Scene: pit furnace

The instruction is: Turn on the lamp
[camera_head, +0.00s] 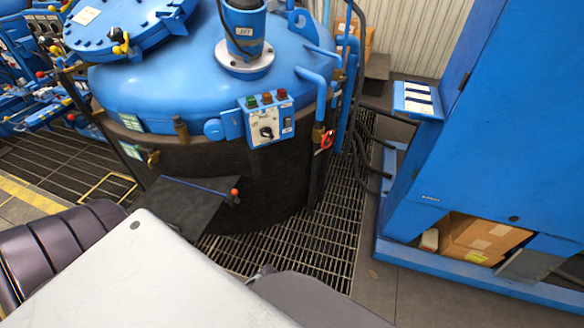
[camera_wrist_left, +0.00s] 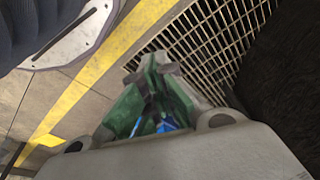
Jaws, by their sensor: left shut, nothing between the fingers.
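A grey control box (camera_head: 268,121) is mounted on the front of the blue furnace. It has a black rotary knob (camera_head: 267,132) in its middle and a small dark switch (camera_head: 288,122) at its right side. A green lamp (camera_head: 251,102), a red lamp (camera_head: 267,98) and an orange-brown lamp (camera_head: 282,94) sit along its top; I cannot tell whether any is lit. My left gripper (camera_wrist_left: 158,68) is shut and empty over the floor in the left wrist view, apart from the box, which is not in that view. My right gripper is not in view.
The blue furnace (camera_head: 200,75) stands on floor grating (camera_head: 335,205). A blue cabinet (camera_head: 490,130) with cardboard boxes (camera_head: 480,238) in its lower opening is on the right. A dark plate with a blue rod (camera_head: 200,187) juts from the furnace front. Black cables hang beside it.

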